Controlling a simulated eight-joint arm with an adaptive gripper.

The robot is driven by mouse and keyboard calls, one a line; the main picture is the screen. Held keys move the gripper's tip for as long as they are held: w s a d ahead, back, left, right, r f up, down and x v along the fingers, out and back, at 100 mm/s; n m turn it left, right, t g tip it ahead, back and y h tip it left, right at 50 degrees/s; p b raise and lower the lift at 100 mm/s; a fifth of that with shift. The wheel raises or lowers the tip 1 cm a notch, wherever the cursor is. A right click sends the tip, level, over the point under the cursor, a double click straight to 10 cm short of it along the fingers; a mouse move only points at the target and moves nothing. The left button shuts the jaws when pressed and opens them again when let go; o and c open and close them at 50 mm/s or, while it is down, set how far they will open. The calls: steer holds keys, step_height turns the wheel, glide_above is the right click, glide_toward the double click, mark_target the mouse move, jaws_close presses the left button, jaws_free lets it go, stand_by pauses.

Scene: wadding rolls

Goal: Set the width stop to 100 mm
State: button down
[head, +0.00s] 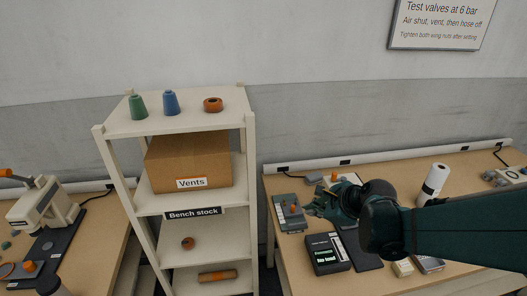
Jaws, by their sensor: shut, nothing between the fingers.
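A grey plate (288,225) with small orange knobs (293,208) lies near the left end of the right-hand bench (290,268). It may carry the width stop, but no scale or 100 mm mark can be read at this size. My dark green gripper (309,207) reaches in from the right, its fingertips shut and empty just right of the plate's knobs. I cannot tell whether they touch the plate. My wrist and arm hide part of the bench behind and to the right.
A black device with a screen (327,254) and a dark mat (367,260) lie in front of my gripper. A white roll (434,182) stands to the right. A shelf rack (251,165) stands left of the bench. A wall sign (440,24) mentions tightening both wing nuts.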

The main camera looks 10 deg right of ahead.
steer(key=w+d+f+m+t, duration=0.1)
steer(key=w+d+f+m, duration=0.2)
steer(key=f+m, duration=0.2)
steer(key=shift+w+d+m+y+b, duration=0.2)
steer(key=shift+m+y+b, duration=0.15)
steer(key=shift+m, duration=0.65)
steer(key=b, duration=0.3)
glide_toward(293, 213)
steer(key=shift+x, duration=2.1)
